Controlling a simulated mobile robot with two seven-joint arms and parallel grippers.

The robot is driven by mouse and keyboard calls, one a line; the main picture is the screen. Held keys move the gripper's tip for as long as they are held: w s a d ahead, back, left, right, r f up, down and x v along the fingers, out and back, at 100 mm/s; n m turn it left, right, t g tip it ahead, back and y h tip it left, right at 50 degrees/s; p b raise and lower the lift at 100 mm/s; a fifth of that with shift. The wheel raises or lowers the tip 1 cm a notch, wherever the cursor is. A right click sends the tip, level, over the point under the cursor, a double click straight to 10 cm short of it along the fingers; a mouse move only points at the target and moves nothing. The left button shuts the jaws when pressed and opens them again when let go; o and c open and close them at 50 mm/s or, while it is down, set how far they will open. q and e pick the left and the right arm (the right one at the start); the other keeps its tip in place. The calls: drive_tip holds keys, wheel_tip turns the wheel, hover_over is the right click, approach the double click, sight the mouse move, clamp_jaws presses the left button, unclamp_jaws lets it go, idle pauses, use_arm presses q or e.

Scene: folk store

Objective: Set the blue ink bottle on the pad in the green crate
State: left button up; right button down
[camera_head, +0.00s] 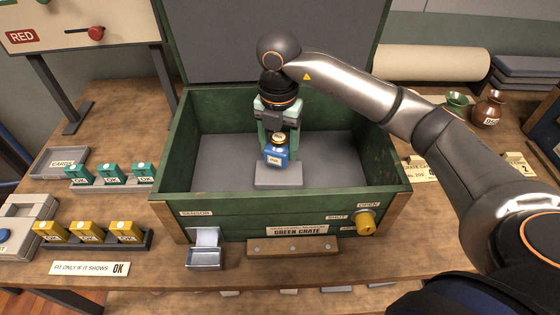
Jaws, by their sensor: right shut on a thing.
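The green crate (290,209) stands open on the wooden table, its lid (283,40) raised at the back. Inside it a light grey pad (279,176) rises from the grey floor near the front wall. My right gripper (278,146) points down inside the crate, shut on the blue ink bottle (276,157). The bottle is upright, with a gold cap and a small label. It is at the pad; I cannot tell whether its base touches. My left gripper is not in view.
A yellow knob (365,222) sits on the crate's front right. A small metal tray (204,258) is below the sensor label. Teal blocks (113,174) and yellow blocks (87,232) stand in racks on the left. Small jars (487,109) stand at the back right.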

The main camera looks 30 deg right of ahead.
sight(279, 137)
drive_tip(key=shift+f, duration=2.2)
drive_tip(key=shift+f, duration=0.2)
drive_tip(key=shift+c, duration=0.5)
unclamp_jaws()
wheel_tip(279, 137, up, 12)
drive_tip(key=shift+r+p, duration=0.2)
drive_tip(key=shift+p, duration=0.25)
